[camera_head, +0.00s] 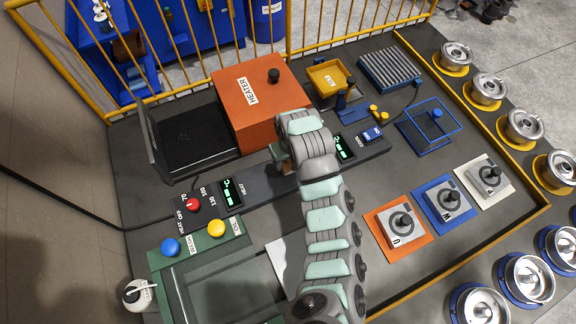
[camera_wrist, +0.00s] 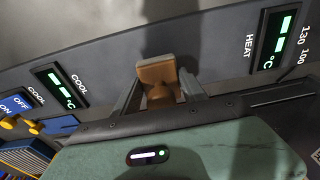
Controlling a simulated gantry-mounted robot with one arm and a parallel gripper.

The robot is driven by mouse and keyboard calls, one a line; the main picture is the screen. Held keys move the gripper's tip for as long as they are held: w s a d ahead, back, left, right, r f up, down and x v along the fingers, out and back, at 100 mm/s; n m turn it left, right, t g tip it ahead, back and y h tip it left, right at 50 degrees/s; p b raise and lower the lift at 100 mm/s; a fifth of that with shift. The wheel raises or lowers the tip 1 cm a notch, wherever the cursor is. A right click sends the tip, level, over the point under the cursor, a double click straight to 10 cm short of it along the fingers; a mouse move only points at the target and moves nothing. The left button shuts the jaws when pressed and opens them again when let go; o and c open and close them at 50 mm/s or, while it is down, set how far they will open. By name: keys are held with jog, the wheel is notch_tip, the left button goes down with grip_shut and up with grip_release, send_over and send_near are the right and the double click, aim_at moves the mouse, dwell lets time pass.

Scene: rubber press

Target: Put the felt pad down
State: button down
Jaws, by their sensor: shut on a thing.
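My gripper (camera_wrist: 160,88) is shut on a small tan-brown block with a rounded grip, which I take to be the felt pad (camera_wrist: 155,69). The pad sits between the two grey fingers in the wrist view. Behind it is the dark control panel, between the HEAT display (camera_wrist: 275,40) and the COOL display (camera_wrist: 54,90). In the head view my arm hides most of the gripper and pad. I cannot tell whether the pad touches the panel or hangs above it.
The orange heater (camera_head: 262,103) stands just behind the panel, with a black plate (camera_head: 196,137) at its left. The green press base (camera_head: 185,262) with blue and yellow buttons is front left. A yellow bin (camera_head: 328,78) is at the back.

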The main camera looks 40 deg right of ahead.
aim_at(288, 164)
jog(key=shift+f, duration=1.75)
jog(key=shift+f, duration=0.1)
jog(key=c, duration=0.6)
grip_release()
jog(key=shift+f, duration=0.1)
jog(key=r, duration=0.4)
jog(key=s+r+p, duration=0.1)
jog(key=r, duration=0.3)
jog(key=r+p, duration=0.1)
jog(key=r, duration=0.3)
jog(key=shift+s+a+r, duration=0.15)
jog(key=shift+s+a, duration=0.05)
